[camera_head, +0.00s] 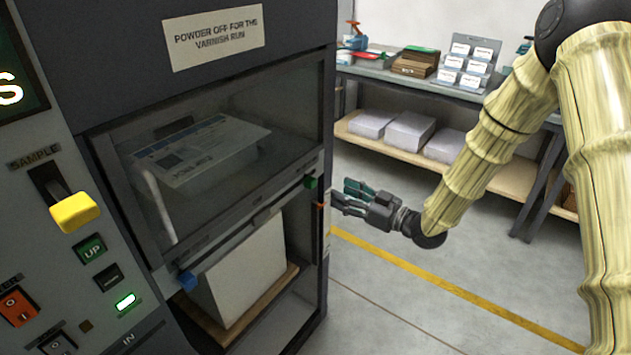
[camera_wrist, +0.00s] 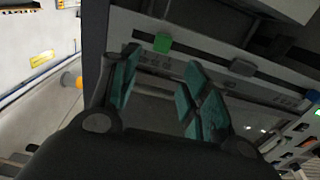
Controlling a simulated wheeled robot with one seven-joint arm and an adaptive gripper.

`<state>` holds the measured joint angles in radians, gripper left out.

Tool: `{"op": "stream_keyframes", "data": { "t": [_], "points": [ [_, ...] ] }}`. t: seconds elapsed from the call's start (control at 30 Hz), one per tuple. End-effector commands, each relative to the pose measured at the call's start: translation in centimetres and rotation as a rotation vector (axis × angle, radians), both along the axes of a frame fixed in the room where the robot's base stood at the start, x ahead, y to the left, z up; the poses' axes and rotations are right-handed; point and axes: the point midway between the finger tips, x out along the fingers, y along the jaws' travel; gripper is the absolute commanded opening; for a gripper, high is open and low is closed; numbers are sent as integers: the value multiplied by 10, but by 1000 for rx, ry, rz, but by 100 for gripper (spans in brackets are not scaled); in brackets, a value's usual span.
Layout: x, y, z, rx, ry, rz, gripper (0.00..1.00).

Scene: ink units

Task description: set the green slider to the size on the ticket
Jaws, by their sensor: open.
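The green slider (camera_head: 311,182) is a small block at the right end of the rail across the machine's front. It also shows in the wrist view (camera_wrist: 162,43), near the top, between and beyond my fingertips. My gripper (camera_head: 346,198) is open and empty, with dark teal fingers pointing left, just right of the machine's corner and close to the green slider. In the wrist view my fingers (camera_wrist: 163,66) stand apart. I cannot tell whether they touch anything. I cannot make out a ticket or its size; a printed sheet (camera_head: 200,152) lies behind the dark window, its small text unreadable.
A blue slider (camera_head: 187,281) sits at the rail's left end. Below is a white paper stack (camera_head: 243,275) on a wooden board. A yellow lever (camera_head: 75,212) and buttons are at left. A bench (camera_head: 400,80) stands behind; the floor to the right is clear.

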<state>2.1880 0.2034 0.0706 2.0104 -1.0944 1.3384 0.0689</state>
Motion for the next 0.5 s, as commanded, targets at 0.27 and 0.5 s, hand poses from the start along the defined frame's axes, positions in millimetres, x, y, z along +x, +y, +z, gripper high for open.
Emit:
{"op": "stream_keyframes", "data": {
  "t": [0.27,0.5],
  "points": [
    [23,33,1,-2,2,0,46],
    [44,63,0,-1,3,0,46]
  ]
}}
